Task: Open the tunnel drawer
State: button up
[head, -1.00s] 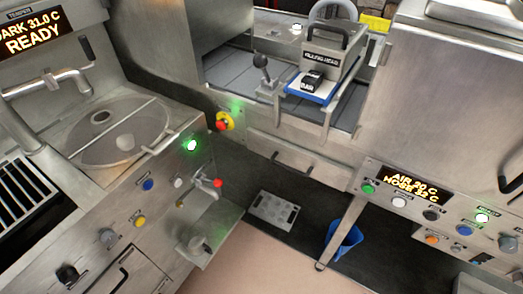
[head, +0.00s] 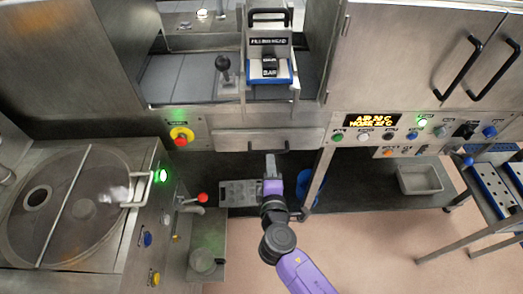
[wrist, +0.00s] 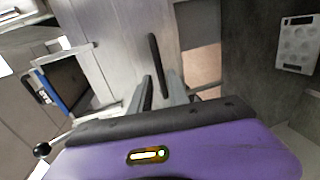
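The drawer front (head: 240,141) is a wide steel panel below the filling head, and it looks closed. Its dark bar handle (head: 283,151) runs across its lower part. My gripper (head: 270,158) reaches up to the handle from below in the head view. In the wrist view, the dark handle (wrist: 153,55) runs lengthwise between the two grey fingers of my gripper (wrist: 161,88). The fingers are apart, one on each side of the bar. I cannot tell whether either finger touches it.
The filling head (head: 270,45) stands above the drawer. A red and yellow stop button (head: 181,136) is left of it. A grey mould (head: 238,193) and a blue bin (head: 304,188) sit below. A support leg (head: 318,180) stands to the right. The floor in front is clear.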

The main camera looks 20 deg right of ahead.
aim_at(270, 152)
jog(key=x, duration=0.6)
jog(key=shift+w+d, duration=0.15)
jog(key=shift+w, duration=0.1)
grip_shut()
dwell(1.2)
